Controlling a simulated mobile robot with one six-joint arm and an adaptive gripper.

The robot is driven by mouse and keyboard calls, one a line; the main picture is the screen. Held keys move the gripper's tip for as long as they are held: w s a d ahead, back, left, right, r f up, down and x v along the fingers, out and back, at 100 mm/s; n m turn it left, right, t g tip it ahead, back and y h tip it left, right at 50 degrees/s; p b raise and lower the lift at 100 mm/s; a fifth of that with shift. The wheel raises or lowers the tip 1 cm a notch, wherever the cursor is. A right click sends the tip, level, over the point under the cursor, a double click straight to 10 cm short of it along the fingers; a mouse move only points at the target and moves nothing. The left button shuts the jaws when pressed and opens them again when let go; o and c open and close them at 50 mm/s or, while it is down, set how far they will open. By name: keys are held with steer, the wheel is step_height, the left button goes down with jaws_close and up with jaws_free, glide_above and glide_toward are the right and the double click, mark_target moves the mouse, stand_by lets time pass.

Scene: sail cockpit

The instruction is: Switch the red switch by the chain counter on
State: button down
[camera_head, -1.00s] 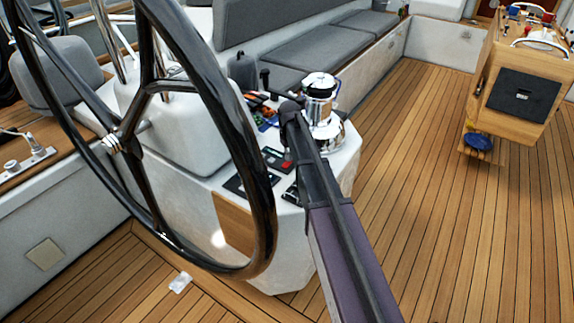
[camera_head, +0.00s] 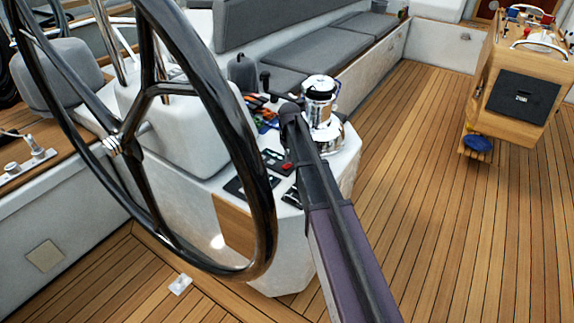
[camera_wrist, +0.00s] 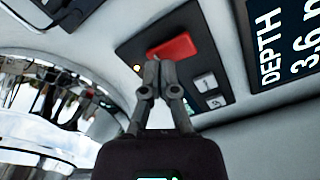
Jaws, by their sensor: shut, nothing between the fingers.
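The red switch (camera_wrist: 171,47) is a red rocker on a dark panel in the wrist view. It also shows as a small red spot on the console in the head view (camera_head: 287,166). My gripper (camera_wrist: 160,66) is shut and empty, with its fingertips at the near edge of the red switch; I cannot tell whether they touch it. The dark panel (camera_wrist: 216,75) also carries two small pale buttons. In the head view my arm hides the gripper's fingers and part of the console.
A depth display (camera_wrist: 290,45) lies right of the panel in the wrist view. A chrome winch (camera_head: 319,100) stands close behind my arm. The large black steering wheel (camera_head: 262,215) rises left of it. Wooden deck (camera_head: 440,220) is open to the right.

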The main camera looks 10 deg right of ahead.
steer(key=shift+r+p, duration=2.8)
steer(key=shift+r, duration=0.25)
steer(key=s+r+m+p, duration=0.1)
steer(key=s+r+p, duration=0.3)
steer(key=s, duration=0.9)
steer(key=s+r+m+p, duration=0.2)
steer(key=s+r+p, duration=0.2)
steer(key=s, duration=1)
steer(key=shift+a+r, duration=0.25)
steer(key=shift+a, duration=0.15)
